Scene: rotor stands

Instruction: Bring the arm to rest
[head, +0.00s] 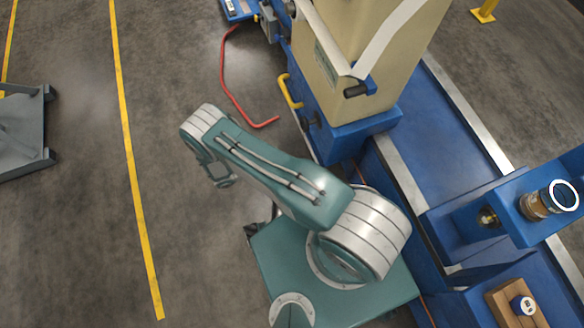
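My teal and white arm reaches from its base, at the lower middle of the head view, toward the upper left and bends down at the wrist. My gripper (222,182) is at its far end, small and dark, above bare floor. Its fingers are too small and too much in shadow to show whether they are open or shut. I see no object in it.
A blue and cream machine (335,62) stands right of the arm, with a red bent bar (226,82) and a yellow handle (288,91). A blue bench (447,130) runs down the right. A grey cart (20,135) stands far left. Floor (80,240) between is clear.

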